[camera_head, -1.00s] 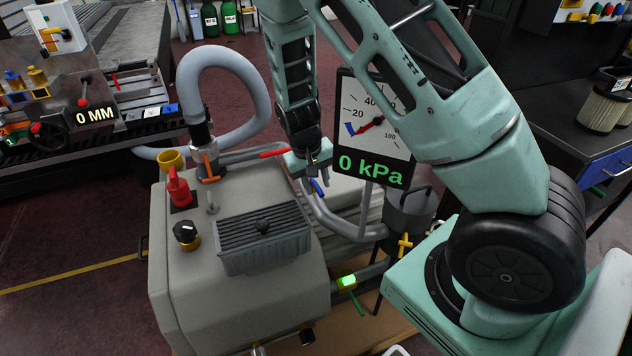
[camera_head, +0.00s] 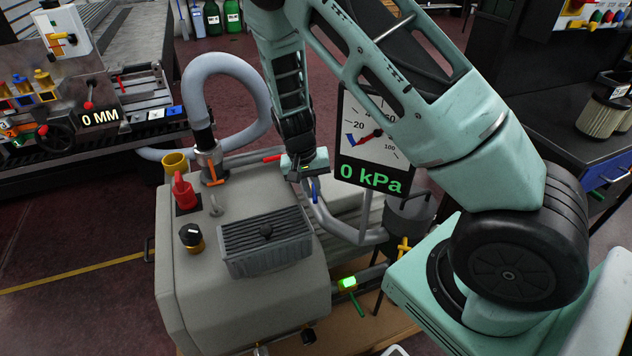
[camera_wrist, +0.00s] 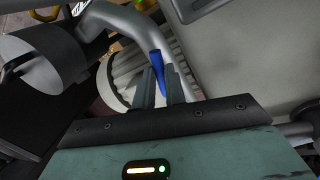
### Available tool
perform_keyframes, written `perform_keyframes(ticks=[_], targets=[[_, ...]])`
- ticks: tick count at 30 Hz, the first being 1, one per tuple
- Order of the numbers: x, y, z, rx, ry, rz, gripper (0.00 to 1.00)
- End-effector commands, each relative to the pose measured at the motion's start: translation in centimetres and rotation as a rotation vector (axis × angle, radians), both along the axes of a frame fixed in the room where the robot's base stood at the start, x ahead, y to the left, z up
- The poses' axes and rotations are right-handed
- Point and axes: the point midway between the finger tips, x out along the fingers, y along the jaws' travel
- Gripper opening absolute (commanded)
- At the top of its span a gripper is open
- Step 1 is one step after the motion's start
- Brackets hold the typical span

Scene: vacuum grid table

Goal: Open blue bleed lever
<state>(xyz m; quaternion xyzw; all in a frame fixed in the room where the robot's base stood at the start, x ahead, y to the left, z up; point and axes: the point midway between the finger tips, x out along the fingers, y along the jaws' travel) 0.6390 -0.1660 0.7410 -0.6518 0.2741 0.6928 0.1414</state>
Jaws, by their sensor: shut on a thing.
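The blue bleed lever (camera_head: 315,191) sits on the grey pipework just right of the pump housing, below the gauge. In the head view it hangs nearly upright directly under my gripper (camera_head: 310,177). In the wrist view the blue lever (camera_wrist: 157,68) runs between the two dark fingers of my gripper (camera_wrist: 161,78), which are shut on it. The lower part of the lever is hidden between the fingers. The lever's pivot is not clear in either view. The gauge (camera_head: 372,150) reads 0 kPa.
A red-handled lever (camera_head: 272,158) lies close left of my gripper. A grey hose (camera_head: 225,62) loops up behind the housing (camera_head: 195,275). A yellow valve handle (camera_head: 403,249) and a green lever (camera_head: 357,303) sit lower right. The gauge stands close right of my wrist.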

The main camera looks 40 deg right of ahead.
Motion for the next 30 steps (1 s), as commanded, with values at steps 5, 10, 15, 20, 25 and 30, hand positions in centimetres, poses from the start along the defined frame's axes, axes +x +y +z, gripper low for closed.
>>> perform_keyframes(ticks=[5,10,15,20,25,30], targets=[[0.6,0.5,0.4,0.001,0.001,-0.169,0.0],[1.1,0.9,0.3,0.0,0.001,-0.333,0.0],[1.8,1.2,0.3,0.0,0.0,-0.494,0.0],[2.4,1.4,0.2,0.0,0.0,-0.631,0.0],[2.9,1.5,0.2,0.001,0.0,-0.757,0.0],[3.3,1.5,0.1,0.001,-0.001,-0.85,0.0]])
